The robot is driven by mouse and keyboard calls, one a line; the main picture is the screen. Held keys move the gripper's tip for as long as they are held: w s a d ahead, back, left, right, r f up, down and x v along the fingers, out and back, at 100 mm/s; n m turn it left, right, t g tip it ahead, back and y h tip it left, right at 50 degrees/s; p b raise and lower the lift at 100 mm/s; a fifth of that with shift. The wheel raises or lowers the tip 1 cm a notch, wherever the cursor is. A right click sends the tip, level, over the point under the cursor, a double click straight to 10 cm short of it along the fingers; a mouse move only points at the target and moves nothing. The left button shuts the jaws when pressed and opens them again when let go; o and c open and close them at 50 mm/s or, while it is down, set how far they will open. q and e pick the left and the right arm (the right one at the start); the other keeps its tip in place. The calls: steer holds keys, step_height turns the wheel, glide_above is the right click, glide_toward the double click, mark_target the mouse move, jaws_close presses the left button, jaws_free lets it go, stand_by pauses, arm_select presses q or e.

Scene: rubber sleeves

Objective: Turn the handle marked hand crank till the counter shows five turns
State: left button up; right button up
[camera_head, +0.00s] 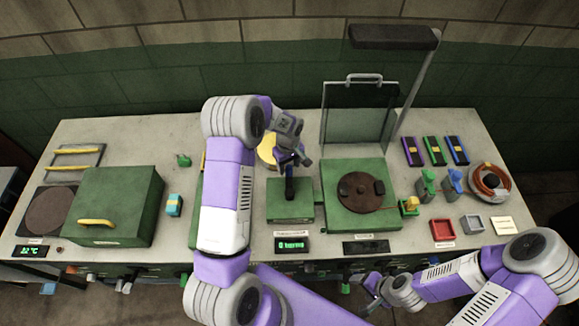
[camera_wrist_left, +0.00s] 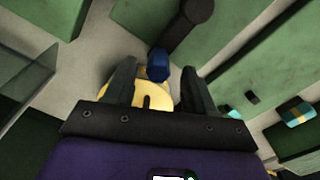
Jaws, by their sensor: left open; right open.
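A green box (camera_head: 290,212) stands mid-table with a dark upright piece on it and a pale label in front, too small to read. A small counter (camera_head: 292,244) with green lit characters sits in front; it seems to start with 0. My left gripper (camera_head: 296,160) is open above and behind the box. In the left wrist view a dark crank arm (camera_wrist_left: 188,30) ends in a blue knob (camera_wrist_left: 158,64), which lies between the open fingers' tips; contact cannot be told. My right gripper (camera_head: 372,292) is low at the table's front edge, away from the box.
A green unit with a brown disc (camera_head: 352,190) stands right of the box, with a glass-fronted frame (camera_head: 355,125) behind. A yellow round thing (camera_head: 266,150) is behind my left gripper. A green chest (camera_head: 118,205) is at left. Red (camera_head: 443,230) and grey trays are at right.

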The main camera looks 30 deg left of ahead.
mark_target(289, 182)
arm_select(q)
steer(key=shift+w+f, duration=0.1)
steer(key=shift+f, duration=1.3)
jaws_close()
